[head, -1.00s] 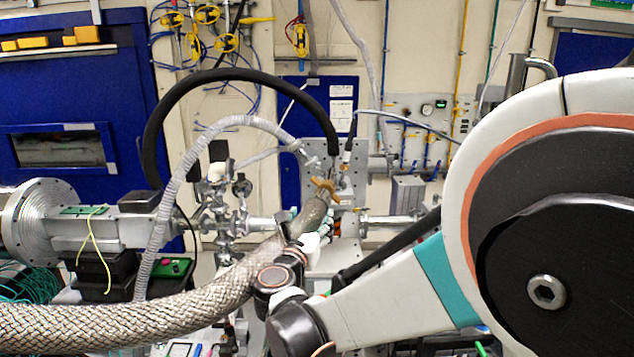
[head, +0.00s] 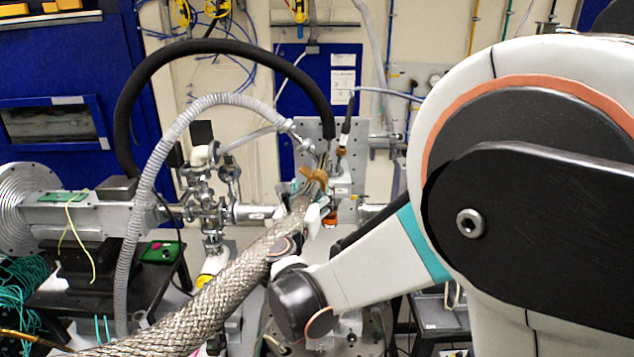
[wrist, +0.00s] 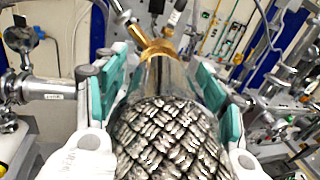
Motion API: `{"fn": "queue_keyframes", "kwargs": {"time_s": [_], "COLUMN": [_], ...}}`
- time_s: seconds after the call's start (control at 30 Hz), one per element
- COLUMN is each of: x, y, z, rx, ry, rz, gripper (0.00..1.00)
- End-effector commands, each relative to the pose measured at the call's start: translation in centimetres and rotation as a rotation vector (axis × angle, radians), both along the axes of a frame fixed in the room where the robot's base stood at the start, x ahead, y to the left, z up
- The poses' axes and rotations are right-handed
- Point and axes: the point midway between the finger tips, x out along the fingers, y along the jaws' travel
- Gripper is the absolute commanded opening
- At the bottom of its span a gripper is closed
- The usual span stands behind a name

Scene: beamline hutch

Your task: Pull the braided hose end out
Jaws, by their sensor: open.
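The thick braided hose (head: 205,312) rises from the bottom left of the head view to its end near the centre. Its silvery weave (wrist: 165,140) fills the lower middle of the wrist view. Beyond the weave is a smooth metal sleeve (wrist: 166,80), then a brass-coloured winged fitting (wrist: 158,48), which also shows in the head view (head: 313,178). My gripper (head: 307,204) is open, with its teal-padded fingers on either side of the hose end. In the wrist view a gap shows at the left finger; I cannot tell whether the right pad touches. The socket is largely hidden.
A black hose (head: 130,90) and a grey corrugated hose (head: 150,195) arch on the left. Metal vacuum fittings (head: 212,190) stand left of the hose end. A perforated metal plate (head: 300,140) stands behind it. My arm blocks the right side.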

Motion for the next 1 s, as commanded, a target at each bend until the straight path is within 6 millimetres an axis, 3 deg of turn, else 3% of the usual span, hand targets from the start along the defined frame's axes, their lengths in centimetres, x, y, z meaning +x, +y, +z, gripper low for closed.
{"fn": "queue_keyframes", "kwargs": {"time_s": [0.3, 0.47, 0.5, 0.77, 1.0], "x": [0.0, 0.0, 0.0, -0.3, -3.8], "y": [0.1, 0.1, 0.1, 0.2, 1.3], "z": [0.0, 0.0, 0.0, -0.1, -0.1], "rx": [0.000, 0.000, 0.000, -0.001, 0.003], "ry": [0.000, 0.000, 0.000, 0.000, 0.002], "rz": [0.001, 0.001, 0.001, 0.002, 0.005], "gripper": [0.64, 0.28, 0.25, 0.25, 0.24]}}
